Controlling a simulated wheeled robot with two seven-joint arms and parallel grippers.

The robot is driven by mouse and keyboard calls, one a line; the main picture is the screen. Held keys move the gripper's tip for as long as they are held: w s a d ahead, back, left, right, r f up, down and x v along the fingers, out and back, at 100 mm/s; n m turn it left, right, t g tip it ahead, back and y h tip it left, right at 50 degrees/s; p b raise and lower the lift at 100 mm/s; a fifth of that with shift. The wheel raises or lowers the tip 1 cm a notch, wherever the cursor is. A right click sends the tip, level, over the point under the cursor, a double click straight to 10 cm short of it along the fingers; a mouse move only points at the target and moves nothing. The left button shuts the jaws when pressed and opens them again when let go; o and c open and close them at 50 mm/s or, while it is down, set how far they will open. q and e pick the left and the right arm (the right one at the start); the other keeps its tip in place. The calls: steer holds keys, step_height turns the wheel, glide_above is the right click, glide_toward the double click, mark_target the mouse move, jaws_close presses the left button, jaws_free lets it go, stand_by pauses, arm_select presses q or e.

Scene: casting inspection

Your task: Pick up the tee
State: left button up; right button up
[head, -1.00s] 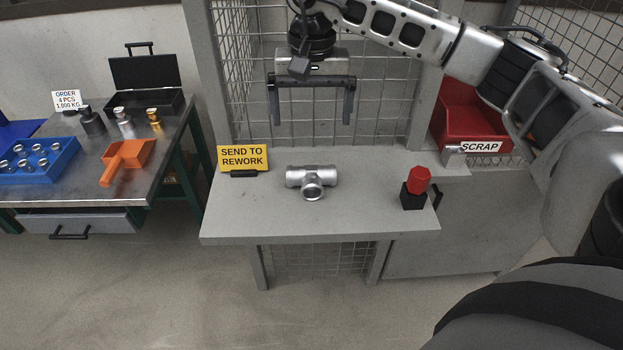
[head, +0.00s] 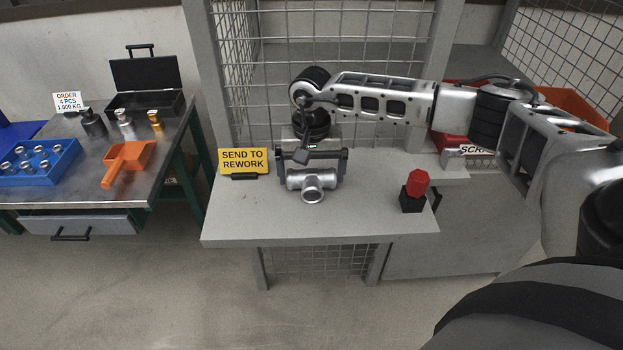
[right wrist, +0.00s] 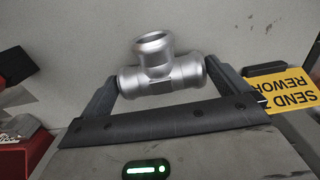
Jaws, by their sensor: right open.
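The tee (head: 311,182) is a silver metal pipe fitting lying on the grey table (head: 270,220), its branch opening facing the front. My right gripper (head: 311,170) is low over the table at the tee, its fingers open on either side of it. In the right wrist view, the tee (right wrist: 160,68) lies between the two fingertips (right wrist: 162,85), with its run spanning most of the gap. I cannot tell whether the fingers touch its ends. My left gripper is not in view.
A yellow "SEND TO REWORK" sign (head: 243,161) stands close left of the tee. A red-topped black block (head: 415,190) stands to the right. Wire mesh (head: 390,60) rises behind. The table's front is clear. A side bench holds a blue tray (head: 40,172) and an orange scoop (head: 128,158).

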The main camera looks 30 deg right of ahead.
steer(key=shift+f, duration=0.5)
steer(key=c, duration=1)
steer(key=shift+w+r, duration=0.1)
steer(key=shift+c, duration=0.5)
steer(key=shift+r, duration=0.1)
